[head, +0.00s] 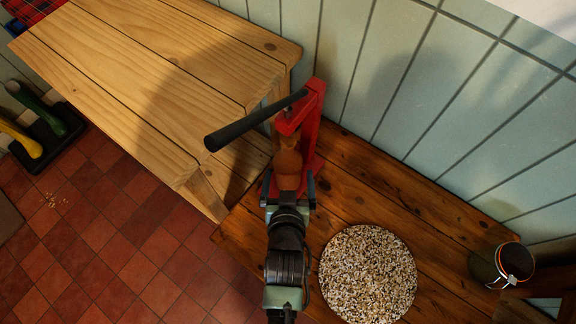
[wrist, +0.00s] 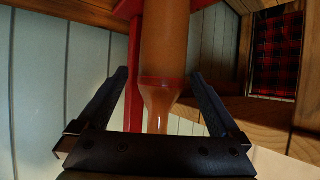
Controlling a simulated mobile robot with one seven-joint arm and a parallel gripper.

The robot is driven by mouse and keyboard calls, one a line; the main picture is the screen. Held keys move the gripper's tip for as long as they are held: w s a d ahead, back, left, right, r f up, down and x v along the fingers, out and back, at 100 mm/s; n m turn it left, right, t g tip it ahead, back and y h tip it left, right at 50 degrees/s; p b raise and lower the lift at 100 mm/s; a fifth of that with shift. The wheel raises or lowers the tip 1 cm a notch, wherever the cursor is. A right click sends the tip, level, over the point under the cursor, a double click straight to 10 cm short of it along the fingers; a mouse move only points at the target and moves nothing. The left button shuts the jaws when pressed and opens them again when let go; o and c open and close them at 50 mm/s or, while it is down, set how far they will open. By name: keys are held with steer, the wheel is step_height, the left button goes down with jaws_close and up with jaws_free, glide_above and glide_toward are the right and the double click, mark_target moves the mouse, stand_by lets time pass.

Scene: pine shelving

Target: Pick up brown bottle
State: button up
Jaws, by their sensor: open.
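The fingers are open, one on each side, with visible gaps to the bottle. Whether the palm touches the bottle cannot be told.
The red press (head: 313,115) stands close behind the bottle, its black handle (head: 255,119) reaching left. A pine bench (head: 150,60) is at the left. A round speckled mat (head: 367,273) and a clip-top jar (head: 515,262) are on the counter at the right. A tiled wall is behind.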

steer(key=shift+f+b+x, duration=0.25)
steer(key=shift+b+x, duration=0.1)
steer(key=shift+x, duration=2.35)
steer(key=shift+s+a, duration=0.1)
steer(key=shift+a, duration=0.1)
jaws_close()
steer(key=shift+r, duration=0.2)
